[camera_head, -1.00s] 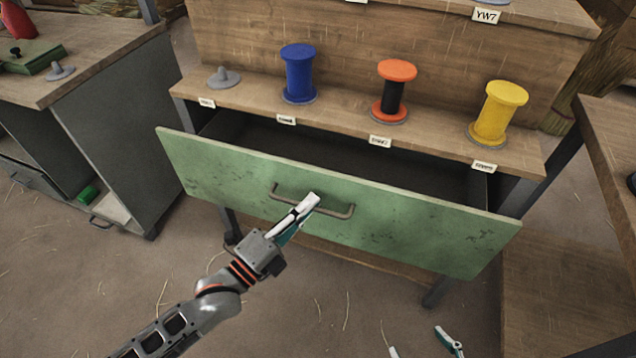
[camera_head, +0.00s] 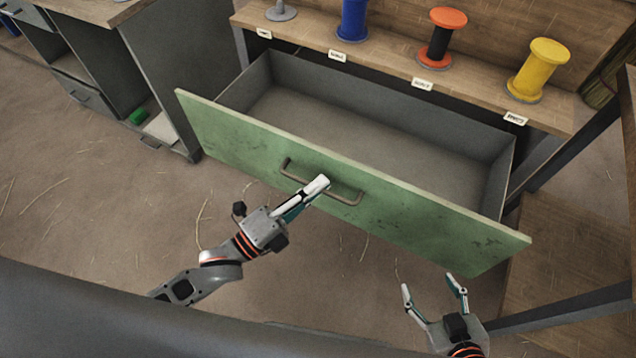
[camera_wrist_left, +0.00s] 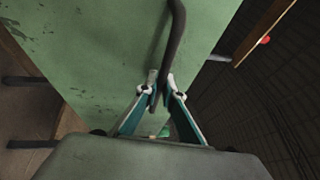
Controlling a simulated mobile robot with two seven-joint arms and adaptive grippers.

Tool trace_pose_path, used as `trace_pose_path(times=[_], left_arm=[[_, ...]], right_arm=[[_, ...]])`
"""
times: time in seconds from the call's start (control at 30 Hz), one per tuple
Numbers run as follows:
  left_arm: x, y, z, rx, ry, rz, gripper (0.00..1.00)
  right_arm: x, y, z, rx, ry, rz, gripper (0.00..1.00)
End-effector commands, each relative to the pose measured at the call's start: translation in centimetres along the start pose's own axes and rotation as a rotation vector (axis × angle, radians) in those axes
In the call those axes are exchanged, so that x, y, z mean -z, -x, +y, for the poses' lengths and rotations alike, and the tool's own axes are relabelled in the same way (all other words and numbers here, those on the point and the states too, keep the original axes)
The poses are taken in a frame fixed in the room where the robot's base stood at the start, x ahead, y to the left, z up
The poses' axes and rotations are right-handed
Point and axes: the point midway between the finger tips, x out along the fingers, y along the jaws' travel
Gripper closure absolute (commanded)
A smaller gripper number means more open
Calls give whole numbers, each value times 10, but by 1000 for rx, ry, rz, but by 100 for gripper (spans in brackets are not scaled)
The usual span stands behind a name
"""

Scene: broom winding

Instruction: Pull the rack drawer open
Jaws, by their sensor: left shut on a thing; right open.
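The rack drawer has a green front panel (camera_head: 230,135) and a grey inside (camera_head: 350,120) that looks empty. It stands well out from the rack. My left gripper (camera_head: 322,184) is shut on the drawer's bar handle (camera_head: 348,200), near the middle of the bar. In the left wrist view the gripper's fingertips (camera_wrist_left: 161,92) close around the dark handle bar (camera_wrist_left: 177,35) in front of the green panel. My right gripper (camera_head: 433,284) is open and empty, low in front of the drawer's right part, apart from it.
Above the drawer, a wooden shelf (camera_head: 385,68) holds a blue spool (camera_head: 353,20), an orange and black spool (camera_head: 441,38) and a yellow spool (camera_head: 538,70). A grey cabinet (camera_head: 165,70) stands at left. The floor before the drawer is clear except for straw.

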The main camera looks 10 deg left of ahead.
Motion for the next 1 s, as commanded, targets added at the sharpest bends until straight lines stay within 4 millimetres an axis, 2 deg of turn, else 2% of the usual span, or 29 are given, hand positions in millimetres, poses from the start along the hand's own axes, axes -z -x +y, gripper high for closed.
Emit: trace_pose_path(times=[0.2,0.23,0.27,0.67,0.77,1.0], left_arm=[[0,0,1,-1,1,0,100],[0,0,1,-1,1,0,88],[0,0,1,-1,1,0,85],[0,4,1,-1,0,-1,85],[0,16,2,-3,0,0,85],[0,64,2,-5,0,0,85]], right_arm=[[0,0,0,-1,-2,-1,36],[0,0,0,-1,-2,-1,36],[0,0,0,-1,-3,0,36],[4,1,-2,0,-7,6,36],[4,1,-1,0,-6,5,36],[3,1,-1,0,-4,4,36]])
